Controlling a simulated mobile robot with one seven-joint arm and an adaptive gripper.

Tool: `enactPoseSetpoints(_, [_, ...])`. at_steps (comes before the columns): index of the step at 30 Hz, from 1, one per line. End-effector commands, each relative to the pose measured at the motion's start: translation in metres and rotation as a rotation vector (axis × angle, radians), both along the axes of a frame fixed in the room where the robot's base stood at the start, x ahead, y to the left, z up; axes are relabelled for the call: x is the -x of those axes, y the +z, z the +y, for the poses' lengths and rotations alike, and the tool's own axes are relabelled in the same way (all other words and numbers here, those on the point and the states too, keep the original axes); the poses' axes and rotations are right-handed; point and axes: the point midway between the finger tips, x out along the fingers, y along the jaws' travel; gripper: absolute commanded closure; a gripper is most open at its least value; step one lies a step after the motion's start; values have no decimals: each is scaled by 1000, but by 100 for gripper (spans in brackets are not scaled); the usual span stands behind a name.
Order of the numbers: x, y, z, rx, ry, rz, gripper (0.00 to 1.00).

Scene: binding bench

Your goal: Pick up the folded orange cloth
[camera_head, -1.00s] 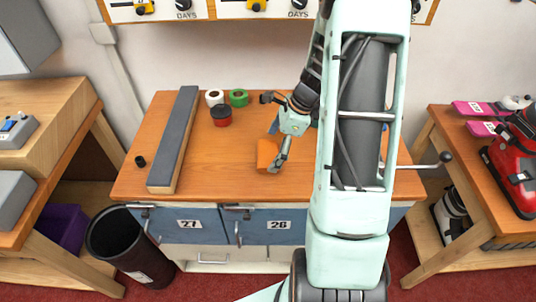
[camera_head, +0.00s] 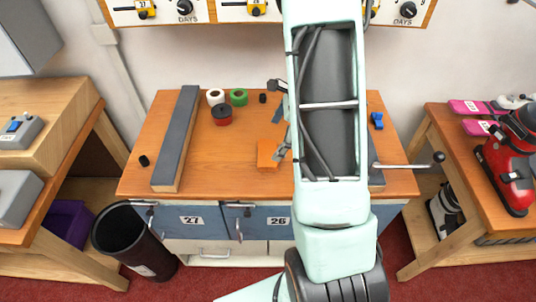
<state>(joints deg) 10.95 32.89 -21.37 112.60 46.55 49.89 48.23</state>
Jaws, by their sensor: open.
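The folded orange cloth (camera_head: 267,154) lies on the wooden bench top, near the middle and towards the front edge. My gripper (camera_head: 281,152) is at the right side of the cloth, low over the bench. Only a finger part shows; most of it is hidden behind my own arm. The jaws are open. I cannot tell from this view whether a finger touches the cloth.
A long grey-topped block (camera_head: 177,140) lies on the left of the bench. White (camera_head: 215,97), green (camera_head: 238,96) and red-and-black (camera_head: 222,115) rolls stand behind the cloth. A blue item (camera_head: 376,121) sits at right.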

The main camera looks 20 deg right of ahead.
Motion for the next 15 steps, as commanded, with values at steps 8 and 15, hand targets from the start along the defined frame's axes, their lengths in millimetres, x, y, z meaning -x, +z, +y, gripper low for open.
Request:
enactPoseSetpoints(8, [1, -37, 13, -3, 0, 4, 0])
enactPoseSetpoints(15, [-2, -48, 17, -1, 0, 0, 0])
